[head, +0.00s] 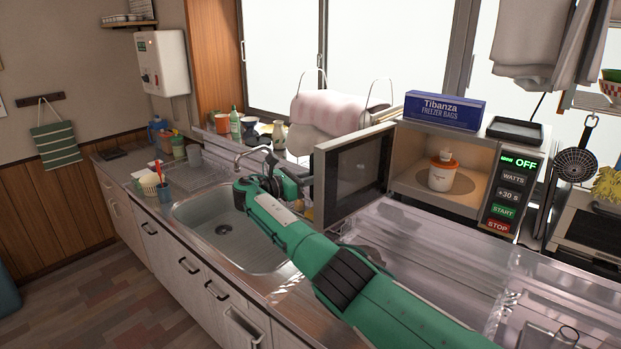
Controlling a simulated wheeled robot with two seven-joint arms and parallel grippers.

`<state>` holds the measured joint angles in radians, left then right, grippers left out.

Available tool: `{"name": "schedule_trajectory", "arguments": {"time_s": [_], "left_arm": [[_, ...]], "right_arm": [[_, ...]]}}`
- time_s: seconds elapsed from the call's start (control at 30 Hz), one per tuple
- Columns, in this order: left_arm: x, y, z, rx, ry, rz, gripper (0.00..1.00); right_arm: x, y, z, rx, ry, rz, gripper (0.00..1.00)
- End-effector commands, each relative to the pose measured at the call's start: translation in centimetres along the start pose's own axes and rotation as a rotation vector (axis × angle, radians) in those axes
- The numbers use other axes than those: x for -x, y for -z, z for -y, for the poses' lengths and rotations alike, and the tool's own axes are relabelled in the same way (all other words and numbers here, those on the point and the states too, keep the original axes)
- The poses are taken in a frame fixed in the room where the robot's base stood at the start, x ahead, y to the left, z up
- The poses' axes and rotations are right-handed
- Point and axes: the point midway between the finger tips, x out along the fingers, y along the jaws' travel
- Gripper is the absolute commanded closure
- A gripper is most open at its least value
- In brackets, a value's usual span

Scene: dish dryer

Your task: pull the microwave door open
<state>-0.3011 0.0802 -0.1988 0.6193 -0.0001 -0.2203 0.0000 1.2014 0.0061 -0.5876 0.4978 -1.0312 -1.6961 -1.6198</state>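The microwave (475,152) stands on the counter at the right with its door open. The microwave door (352,172), with a dark window in a grey frame, is swung out to the left of the cavity. My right arm reaches in from the lower right, in front of the door. My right gripper (305,184) is at the door's free left edge, partly hidden by the wrist and door. I cannot tell whether it touches the door or whether its fingers are open or shut. A white jar with an orange lid (441,174) stands inside the cavity. My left gripper is not in view.
A blue freezer-bag box (444,111) and a black tray (514,130) sit on top of the microwave. The sink (225,222) lies below my wrist. Cups and a bottle line the window side.

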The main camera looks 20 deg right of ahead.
Motion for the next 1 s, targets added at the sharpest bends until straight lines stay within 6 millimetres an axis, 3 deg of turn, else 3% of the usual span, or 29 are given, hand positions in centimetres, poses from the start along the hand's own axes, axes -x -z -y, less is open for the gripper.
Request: {"name": "schedule_trajectory", "arguments": {"time_s": [0.37,0.57,0.8,1.0], "left_arm": [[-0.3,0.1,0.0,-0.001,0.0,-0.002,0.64],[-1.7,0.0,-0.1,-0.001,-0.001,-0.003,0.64],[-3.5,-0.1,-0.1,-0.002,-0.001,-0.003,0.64],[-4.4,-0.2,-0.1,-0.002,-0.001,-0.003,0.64]], "right_arm": [[0.6,0.1,0.0,-0.001,-0.002,0.0,0.81],[4.1,0.4,-0.1,-0.001,-0.004,-0.001,0.81],[9.6,0.4,-0.1,-0.001,-0.003,-0.001,0.81],[12.6,0.3,0.0,0.0,0.0,-0.001,0.81]]}}
